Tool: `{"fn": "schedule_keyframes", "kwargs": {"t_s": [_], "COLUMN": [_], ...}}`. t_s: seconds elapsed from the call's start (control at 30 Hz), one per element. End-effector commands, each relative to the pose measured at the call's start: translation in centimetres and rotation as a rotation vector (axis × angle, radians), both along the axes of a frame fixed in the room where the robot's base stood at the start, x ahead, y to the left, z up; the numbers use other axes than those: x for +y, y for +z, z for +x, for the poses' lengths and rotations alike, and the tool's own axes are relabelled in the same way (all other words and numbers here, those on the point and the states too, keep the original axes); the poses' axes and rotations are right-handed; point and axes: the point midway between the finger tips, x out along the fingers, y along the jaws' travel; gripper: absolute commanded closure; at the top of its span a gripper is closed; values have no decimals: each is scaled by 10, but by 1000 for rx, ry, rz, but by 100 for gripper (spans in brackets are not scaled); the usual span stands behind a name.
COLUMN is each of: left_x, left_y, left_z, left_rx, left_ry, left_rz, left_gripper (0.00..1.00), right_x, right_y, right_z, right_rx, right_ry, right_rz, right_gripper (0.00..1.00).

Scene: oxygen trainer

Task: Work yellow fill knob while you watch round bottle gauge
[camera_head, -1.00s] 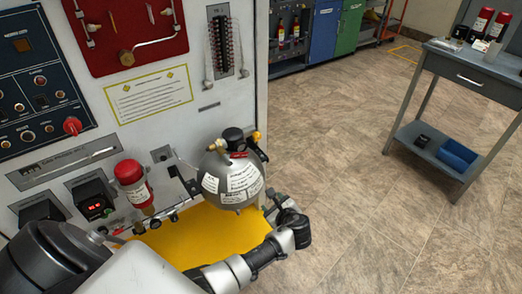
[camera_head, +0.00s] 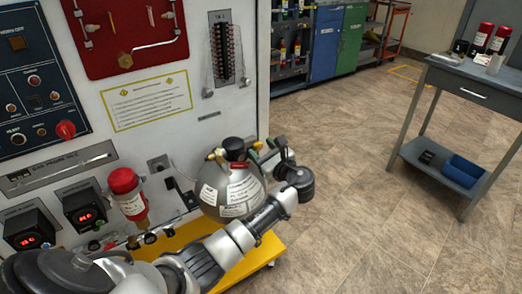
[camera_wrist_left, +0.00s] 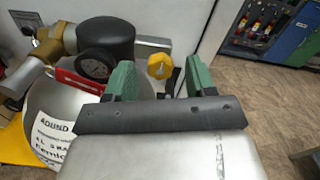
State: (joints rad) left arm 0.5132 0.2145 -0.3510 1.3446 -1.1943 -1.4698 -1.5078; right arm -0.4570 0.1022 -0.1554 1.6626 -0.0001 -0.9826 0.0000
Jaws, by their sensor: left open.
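The round bottle (camera_head: 228,190) is a silver-grey ball with white labels, standing at the panel's front. In the left wrist view it fills the lower left (camera_wrist_left: 45,110). The yellow fill knob (camera_wrist_left: 160,65) shows between and beyond my left gripper's green fingers, with visible gaps on both sides. The round bottle gauge (camera_wrist_left: 94,67), a small dial with a dark face, is just left of the left finger; its reading is too small to make out. My left gripper (camera_wrist_left: 160,78) is open and empty; it also shows at the bottle's upper right in the head view (camera_head: 266,152). My right gripper is out of view.
A white panel (camera_head: 215,130) with switches and a red board stands behind the bottle. A red-topped cylinder (camera_head: 125,185) is left of it. A yellow base (camera_head: 245,262) lies below. A grey cart (camera_head: 470,85) stands at the right, with open floor between.

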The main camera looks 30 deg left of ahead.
Motion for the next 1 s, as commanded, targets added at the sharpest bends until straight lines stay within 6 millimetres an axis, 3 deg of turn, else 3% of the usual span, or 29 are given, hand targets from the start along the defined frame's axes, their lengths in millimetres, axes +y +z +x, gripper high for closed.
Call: {"fn": "schedule_keyframes", "kwargs": {"t_s": [0.4,0.73,1.0], "left_x": [10,10,9], "left_y": [0,0,-1], "left_z": [4,4,4], "left_rx": [0,0,-24], "left_ry": [0,0,0], "left_rz": [-1,-1,-11], "left_gripper": [45,94,94], "right_x": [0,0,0], "right_y": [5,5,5], "right_z": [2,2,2], "right_rx": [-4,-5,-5], "right_ry": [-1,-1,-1], "right_rz": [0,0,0], "right_gripper": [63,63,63]}}
